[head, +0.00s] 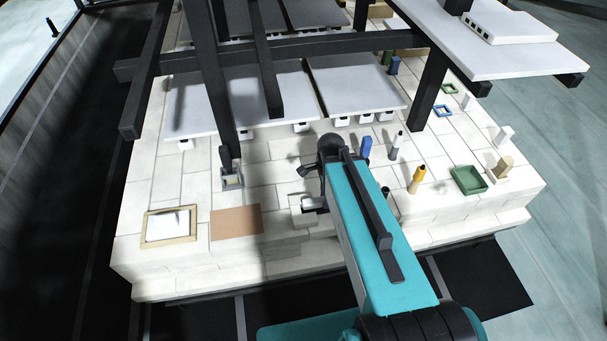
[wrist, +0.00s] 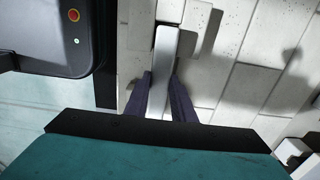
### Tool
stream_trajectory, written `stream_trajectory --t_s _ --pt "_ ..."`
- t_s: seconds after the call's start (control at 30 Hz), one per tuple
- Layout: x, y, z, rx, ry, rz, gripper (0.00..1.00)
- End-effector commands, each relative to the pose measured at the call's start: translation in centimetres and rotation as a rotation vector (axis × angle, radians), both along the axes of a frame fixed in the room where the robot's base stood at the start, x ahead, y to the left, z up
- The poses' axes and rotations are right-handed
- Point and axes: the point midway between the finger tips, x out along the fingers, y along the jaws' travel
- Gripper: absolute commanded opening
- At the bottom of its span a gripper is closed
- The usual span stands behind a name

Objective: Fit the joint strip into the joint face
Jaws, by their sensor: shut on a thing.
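My gripper (wrist: 163,82) is shut on a pale, narrow joint strip (wrist: 163,62), one dark finger on each side of it. The strip's far end reaches over the pale brickwork of the kiln car deck, and a dark gap or shadow lies to its right. In the head view the strip (head: 309,203) shows as a small white bar left of my arm, near the front edge of the deck. A pale stepped block (head: 298,217), likely the joint face, is close to it. I cannot tell whether the strip touches the joint face or sits in it. My arm hides part of this spot.
Dark posts and beams (head: 228,110) stand over the deck left of my arm. A framed white tray (head: 170,227) and brown sheet (head: 236,222) lie at the front left. A yellow bottle (head: 417,179), green tray (head: 468,180) and several small items stand to the right.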

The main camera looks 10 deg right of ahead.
Motion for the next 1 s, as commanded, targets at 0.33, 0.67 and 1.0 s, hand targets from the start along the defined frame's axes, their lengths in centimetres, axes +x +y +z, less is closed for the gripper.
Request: stream_trajectory --t_s 0.33,0.67,1.0 --pt "0.0 0.01 -0.04 0.0 0.0 0.0 0.0" --pt "0.0 0.01 -0.46 0.0 0.0 0.0 0.0" --pt "0.0 0.01 -0.89 0.0 0.0 0.0 0.0"
